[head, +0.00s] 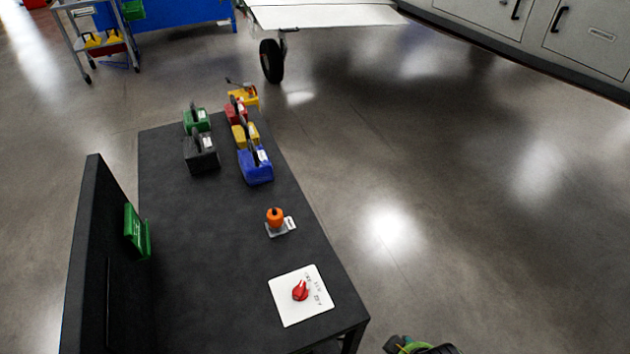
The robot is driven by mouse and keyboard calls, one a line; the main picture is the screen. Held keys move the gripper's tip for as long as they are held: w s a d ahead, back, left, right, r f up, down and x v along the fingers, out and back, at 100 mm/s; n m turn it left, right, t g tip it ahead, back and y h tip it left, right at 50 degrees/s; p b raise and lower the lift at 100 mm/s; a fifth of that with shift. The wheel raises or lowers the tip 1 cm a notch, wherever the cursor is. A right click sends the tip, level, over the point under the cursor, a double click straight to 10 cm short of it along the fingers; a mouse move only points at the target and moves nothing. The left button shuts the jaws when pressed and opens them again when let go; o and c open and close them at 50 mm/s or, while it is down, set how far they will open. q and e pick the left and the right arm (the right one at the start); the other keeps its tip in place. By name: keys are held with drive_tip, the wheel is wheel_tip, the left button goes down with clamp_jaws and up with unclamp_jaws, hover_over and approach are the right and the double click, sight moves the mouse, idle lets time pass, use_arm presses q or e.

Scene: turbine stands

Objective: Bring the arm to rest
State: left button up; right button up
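A dark piece with green on it, which looks like part of my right gripper (422,346), shows at the bottom edge of the head view, right of the table's near corner. It is apart from the table, most of it is cut off by the frame, and its fingers cannot be made out. My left gripper is not in view.
The black table (180,290) holds a white plate with a red knob (300,290), an orange knob (275,217) and several coloured blocks, among them a blue one (255,165). A black upright panel (90,240) stands at its left. The floor to the right is clear.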

wheel_tip(320, 180, down, 14)
drive_tip(key=s+b, duration=0.1)
drive_tip(key=s, duration=0.1)
drive_tip(key=s+d+f+g+b, duration=0.2)
drive_tip(key=s+d+f+b, duration=0.1)
drive_tip(key=s+f, duration=1.4)
wheel_tip(320, 180, down, 3)
drive_tip(key=shift+f, duration=0.1)
